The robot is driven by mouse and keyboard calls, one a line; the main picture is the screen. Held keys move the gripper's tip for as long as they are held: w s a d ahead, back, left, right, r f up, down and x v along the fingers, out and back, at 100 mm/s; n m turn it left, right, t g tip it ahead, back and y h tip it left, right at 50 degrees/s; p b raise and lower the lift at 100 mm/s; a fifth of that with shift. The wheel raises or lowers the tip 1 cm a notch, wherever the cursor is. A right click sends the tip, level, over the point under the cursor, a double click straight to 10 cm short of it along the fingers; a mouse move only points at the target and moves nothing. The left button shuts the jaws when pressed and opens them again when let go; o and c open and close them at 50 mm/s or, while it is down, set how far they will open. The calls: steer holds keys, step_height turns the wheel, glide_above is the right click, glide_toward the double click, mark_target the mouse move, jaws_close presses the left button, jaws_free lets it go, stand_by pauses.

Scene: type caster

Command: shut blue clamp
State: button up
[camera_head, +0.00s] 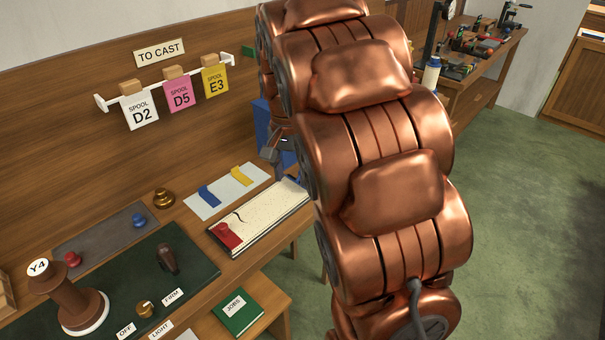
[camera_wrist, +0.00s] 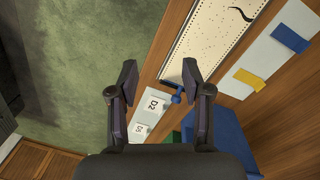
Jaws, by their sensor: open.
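In the wrist view, my gripper (camera_wrist: 160,78) is open and empty, with its two dark fingers spread apart. A small blue knob with a dark bar, which looks like the blue clamp (camera_wrist: 177,98), shows at the near end of the cream dotted board (camera_wrist: 177,68). It lies beside the right finger, which partly covers it. Whether the clamp is open or shut cannot be told. In the head view, the board (camera_head: 262,222) has a red clamp (camera_head: 227,236) at its left end. My copper arm hides the board's far end and most of my gripper there.
A white card (camera_head: 226,204) with blue and yellow strips lies beside the board. A blue box (camera_wrist: 232,140) stands near the right finger in the wrist view. Spool tags (camera_head: 180,98) hang on the wall rack. Green floor (camera_wrist: 75,50) is open left of the bench.

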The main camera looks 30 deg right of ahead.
steer(key=w+d+f+m, duration=0.1)
steer(key=w+d+f, duration=0.1)
steer(key=w+d, duration=0.1)
steer(key=w+d+f+m+b, duration=0.1)
steer(key=w+d+m, duration=0.1)
steer(key=w+d, duration=0.2)
steer(key=w+d+f+m, duration=0.1)
steer(key=w+d+f, duration=0.1)
steer(key=w+d, duration=0.2)
steer(key=shift+w+f+m+t, duration=0.3)
steer(key=shift+w+f+m, duration=0.1)
steer(key=shift+w, duration=0.15)
steer(key=shift+d+f, duration=0.15)
steer(key=shift+f, duration=0.05)
step_height(320, 180, down, 6)
steer(key=shift+f+p, duration=0.1)
steer(key=shift+p, duration=0.65)
steer(key=shift+f, duration=0.65)
jaws_close()
